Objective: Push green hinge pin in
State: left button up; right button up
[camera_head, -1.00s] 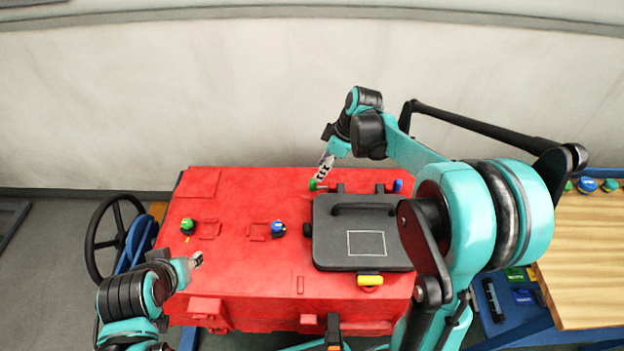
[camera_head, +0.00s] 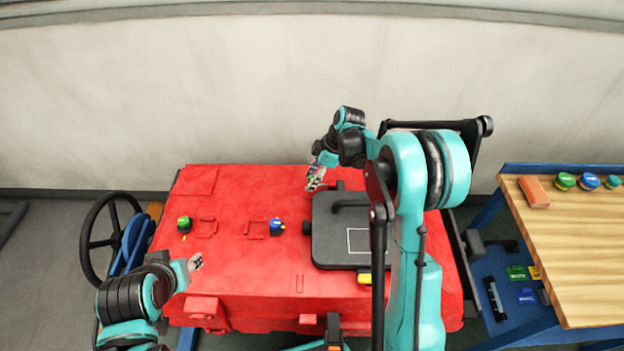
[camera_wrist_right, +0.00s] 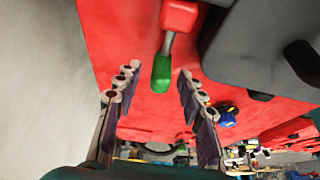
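The green hinge pin (camera_wrist_right: 161,72) shows in the right wrist view, its grey shank running into a red hinge block (camera_wrist_right: 179,16) beside the black lid (camera_wrist_right: 265,50). My right gripper (camera_wrist_right: 158,76) is open, with one finger on each side of the green end and visible gaps between. In the head view my right gripper (camera_head: 316,180) is at the back left corner of the black lid (camera_head: 328,252) and mostly covers the pin. My left gripper (camera_head: 196,262) is above the left front of the red tank (camera_head: 240,285), away from the pin; its finger state is unclear.
A green knob (camera_head: 183,224) and a blue knob (camera_head: 277,227) stand on the tank top left of the lid. A yellow latch (camera_head: 363,278) is at the lid's front. A wooden bench (camera_head: 580,260) with several caps stands right. A black handwheel (camera_head: 92,240) is left.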

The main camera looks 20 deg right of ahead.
aim_at(320, 184)
grip_shut()
jog(key=shift+s+d, duration=0.3)
jog(key=shift+d, duration=0.65)
jog(key=shift+s+d, duration=0.25)
jog(key=shift+d, duration=0.65)
jog(key=shift+c, duration=1.6)
grip_release()
jog(key=o, duration=0.3)
jog(key=shift+d, duration=0.1)
